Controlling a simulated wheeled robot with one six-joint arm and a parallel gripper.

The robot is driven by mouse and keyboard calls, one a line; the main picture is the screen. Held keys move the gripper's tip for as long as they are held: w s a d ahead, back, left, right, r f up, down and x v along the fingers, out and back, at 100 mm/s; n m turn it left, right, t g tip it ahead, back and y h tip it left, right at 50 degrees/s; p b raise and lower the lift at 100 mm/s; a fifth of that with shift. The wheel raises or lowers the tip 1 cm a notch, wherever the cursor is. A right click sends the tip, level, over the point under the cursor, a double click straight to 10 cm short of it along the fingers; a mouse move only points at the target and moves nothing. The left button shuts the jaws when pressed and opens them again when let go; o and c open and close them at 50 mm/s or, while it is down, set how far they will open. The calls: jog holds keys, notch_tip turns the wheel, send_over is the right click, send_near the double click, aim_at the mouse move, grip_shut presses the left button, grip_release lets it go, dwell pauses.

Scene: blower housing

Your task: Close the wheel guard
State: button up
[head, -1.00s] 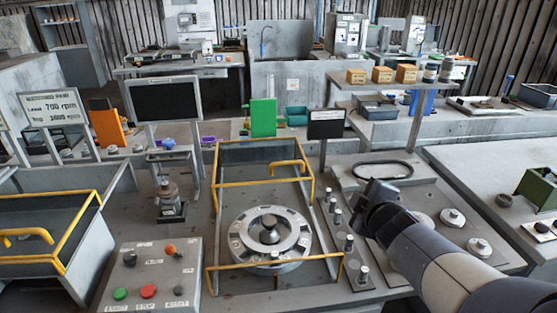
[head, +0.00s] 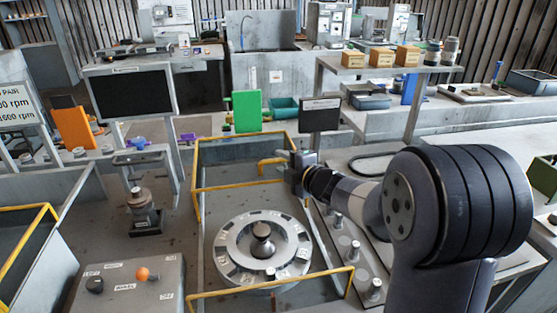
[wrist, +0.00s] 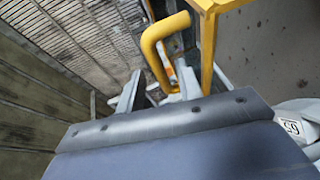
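The wheel guard (head: 194,170) is a yellow-edged frame raised at the back of the wheel's bay, with a bent yellow handle (head: 268,162) at its right side. The wheel (head: 240,235), a grey disc with a central knob, lies uncovered in front of it. My gripper (head: 295,172) is at the guard's right side, close to the handle. In the wrist view, my gripper (wrist: 157,90) has its fingers apart, and the handle (wrist: 152,42) reaches down toward the space between them. I cannot tell whether they touch it. The guard's yellow edge (wrist: 207,45) is just right of the handle.
A yellow rail (head: 270,283) crosses the bay's front. Pegs (head: 355,252) stand on a plate to the right, beneath my arm. A dark sign (head: 320,115) stands behind my gripper. A control box (head: 130,285) is at front left, and a screen (head: 130,92) behind it.

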jog(key=shift+x, duration=1.3)
jog(key=shift+c, duration=0.2)
grip_shut()
